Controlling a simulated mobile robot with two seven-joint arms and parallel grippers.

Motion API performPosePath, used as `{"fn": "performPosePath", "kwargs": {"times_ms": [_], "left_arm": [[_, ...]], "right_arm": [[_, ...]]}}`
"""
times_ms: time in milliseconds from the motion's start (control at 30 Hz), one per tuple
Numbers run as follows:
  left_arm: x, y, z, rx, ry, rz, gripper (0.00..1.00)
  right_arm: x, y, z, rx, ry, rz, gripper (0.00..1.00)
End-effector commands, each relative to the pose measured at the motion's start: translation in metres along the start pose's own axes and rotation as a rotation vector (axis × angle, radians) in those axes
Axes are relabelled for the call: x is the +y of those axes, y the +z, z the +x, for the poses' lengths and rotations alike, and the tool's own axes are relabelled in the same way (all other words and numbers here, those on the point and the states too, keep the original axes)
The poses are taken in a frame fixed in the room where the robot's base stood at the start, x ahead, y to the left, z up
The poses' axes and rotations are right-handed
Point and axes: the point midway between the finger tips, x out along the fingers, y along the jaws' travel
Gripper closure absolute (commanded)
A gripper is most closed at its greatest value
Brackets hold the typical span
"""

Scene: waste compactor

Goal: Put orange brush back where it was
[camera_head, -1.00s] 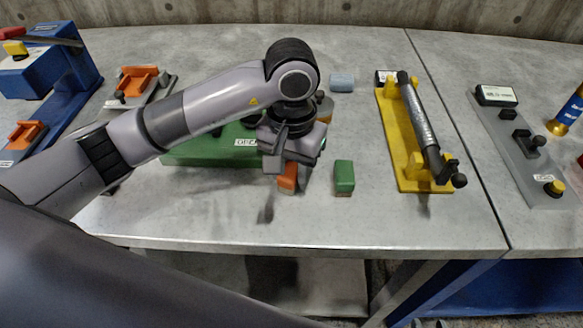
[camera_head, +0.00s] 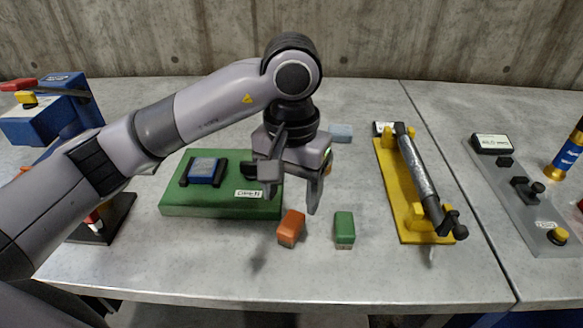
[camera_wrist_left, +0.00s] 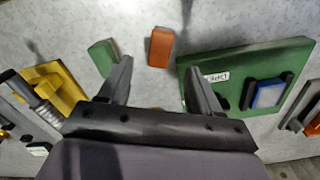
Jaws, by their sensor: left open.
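The orange brush (camera_head: 291,228) is a small orange block standing on the grey table, in front of the green board. In the left wrist view the orange brush (camera_wrist_left: 161,46) lies beyond and between the fingertips, apart from them. My left gripper (camera_head: 291,200) is open and empty, above and just behind the orange brush. Its two fingers also show in the left wrist view (camera_wrist_left: 155,75). A green brush (camera_head: 344,229) stands to the right of the orange one, with a gap between them. My right gripper is not in view.
The green board (camera_head: 222,207) with a blue block (camera_head: 205,170) is left of the gripper. A light blue block (camera_head: 341,132) lies behind. A yellow stand (camera_head: 385,190) with a rod is at right, and a grey fixture (camera_head: 520,185) beyond. The front table strip is clear.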

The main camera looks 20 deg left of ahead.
Motion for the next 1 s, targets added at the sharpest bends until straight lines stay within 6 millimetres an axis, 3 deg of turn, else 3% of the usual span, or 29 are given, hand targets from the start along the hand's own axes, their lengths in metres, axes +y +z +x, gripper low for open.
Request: {"fn": "performPosePath", "kwargs": {"times_ms": [100, 333, 1000], "left_arm": [[-0.001, -0.001, -0.02, 0.003, -0.001, -0.002, 0.36], [0.0, -0.001, -0.04, 0.001, -0.001, -0.002, 0.36], [0.0, 0.0, -0.043, -0.001, 0.0, -0.001, 0.36]], "right_arm": [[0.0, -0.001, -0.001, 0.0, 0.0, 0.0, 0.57], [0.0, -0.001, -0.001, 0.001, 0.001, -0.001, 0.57], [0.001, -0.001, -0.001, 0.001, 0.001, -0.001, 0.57]]}}
